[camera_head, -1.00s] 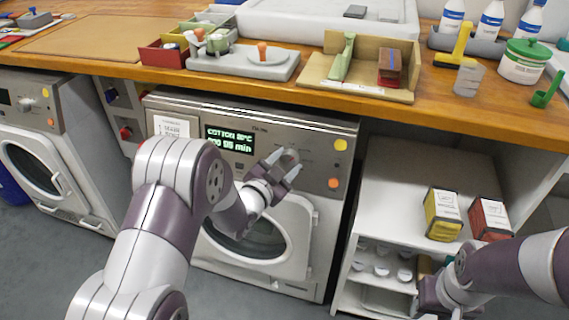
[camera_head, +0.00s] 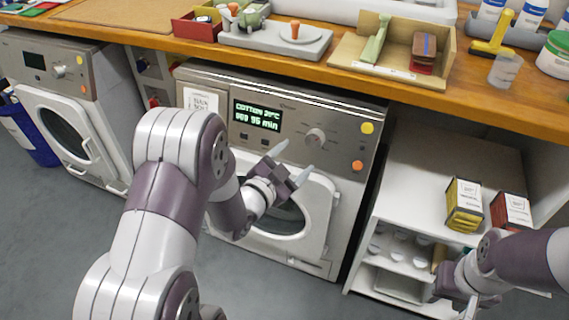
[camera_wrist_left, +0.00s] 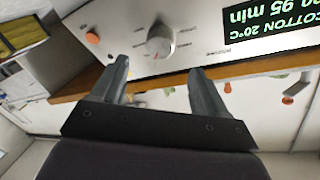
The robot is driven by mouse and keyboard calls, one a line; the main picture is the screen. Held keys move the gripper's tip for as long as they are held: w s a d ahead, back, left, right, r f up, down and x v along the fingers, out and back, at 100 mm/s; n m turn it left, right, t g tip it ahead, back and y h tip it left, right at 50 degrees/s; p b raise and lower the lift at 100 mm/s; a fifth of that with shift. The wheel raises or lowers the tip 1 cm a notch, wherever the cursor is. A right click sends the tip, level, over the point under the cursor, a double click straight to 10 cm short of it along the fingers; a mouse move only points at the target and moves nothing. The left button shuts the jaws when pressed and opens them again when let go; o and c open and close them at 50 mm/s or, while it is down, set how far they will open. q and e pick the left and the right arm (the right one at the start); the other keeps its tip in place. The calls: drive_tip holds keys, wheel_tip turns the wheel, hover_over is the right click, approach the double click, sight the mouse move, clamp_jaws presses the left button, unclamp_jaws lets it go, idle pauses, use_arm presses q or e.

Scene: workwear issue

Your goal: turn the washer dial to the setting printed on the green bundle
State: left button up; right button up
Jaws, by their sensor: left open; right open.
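The washer (camera_head: 345,105) stands under the counter. Its display (camera_head: 257,115) is lit and appears to read COTTON 20°C with 95 min; the text is upside down in the left wrist view (camera_wrist_left: 275,27). The round dial (camera_head: 316,138) is on its front panel and also shows in the left wrist view (camera_wrist_left: 160,42). My left gripper (camera_head: 293,162) is open and empty, just below and left of the dial, apart from it. My right gripper (camera_head: 455,300) is open near the lower shelf. A green item (camera_head: 375,40) stands in a wooden tray; I cannot tell whether it is the bundle, and no print is readable.
An orange button (camera_head: 357,166) and yellow button (camera_head: 367,128) flank the dial's right. The washer door (camera_head: 325,205) is below my left gripper. A shelf unit (camera_head: 430,175) with yellow and red boxes stands right. A second machine (camera_head: 88,85) stands left.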

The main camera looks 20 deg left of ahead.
use_arm(q)
drive_tip(key=v, duration=0.5)
drive_tip(key=shift+f, duration=0.1)
